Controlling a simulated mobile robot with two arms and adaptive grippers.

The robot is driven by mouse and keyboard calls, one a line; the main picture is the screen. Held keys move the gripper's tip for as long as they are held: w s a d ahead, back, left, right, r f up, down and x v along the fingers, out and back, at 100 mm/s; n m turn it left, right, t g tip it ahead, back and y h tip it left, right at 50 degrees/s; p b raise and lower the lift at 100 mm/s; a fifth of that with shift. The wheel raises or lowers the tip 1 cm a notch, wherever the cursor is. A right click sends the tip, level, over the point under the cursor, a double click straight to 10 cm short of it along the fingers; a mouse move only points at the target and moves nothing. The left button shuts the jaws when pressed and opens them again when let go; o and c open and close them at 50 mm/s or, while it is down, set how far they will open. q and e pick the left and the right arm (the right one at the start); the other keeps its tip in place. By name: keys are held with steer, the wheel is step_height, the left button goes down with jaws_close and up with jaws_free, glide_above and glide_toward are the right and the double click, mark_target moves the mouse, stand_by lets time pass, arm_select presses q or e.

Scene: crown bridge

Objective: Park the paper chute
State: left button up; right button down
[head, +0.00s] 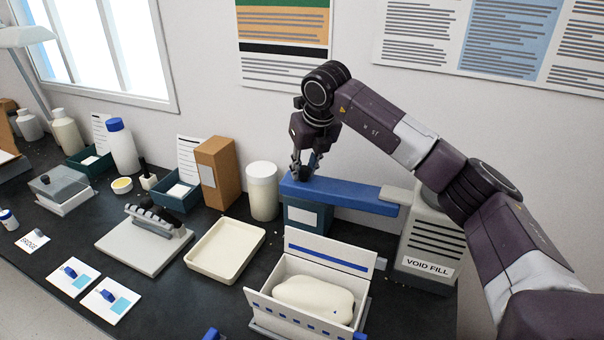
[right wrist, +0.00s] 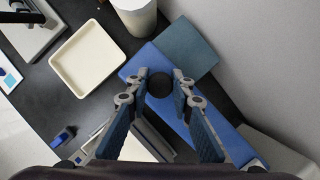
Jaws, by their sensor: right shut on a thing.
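The paper chute (head: 340,194) is a long blue bar. It reaches left from the grey VOID FILL machine (head: 428,240), and its free end lies above a teal box (head: 307,217) by the wall. In the right wrist view the chute (right wrist: 190,125) runs from the teal box toward the lower right. A round black knob (right wrist: 160,85) stands on the chute near its free end. My right gripper (head: 303,172) comes down from above and is shut on the knob, with a fingertip on each side. My left gripper is in neither view.
An open white carton (head: 283,320) with a cream bundle (head: 313,297) stands in front of the chute, its flap (head: 330,250) raised. A cream tray (head: 226,250) and a white canister (head: 262,190) are to the left. The wall is close behind.

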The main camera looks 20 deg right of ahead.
steer(key=shift+w, duration=0.15)
steer(key=c, duration=1.7)
jaws_free()
steer(key=v, duration=1.2)
steer(key=shift+a, duration=0.1)
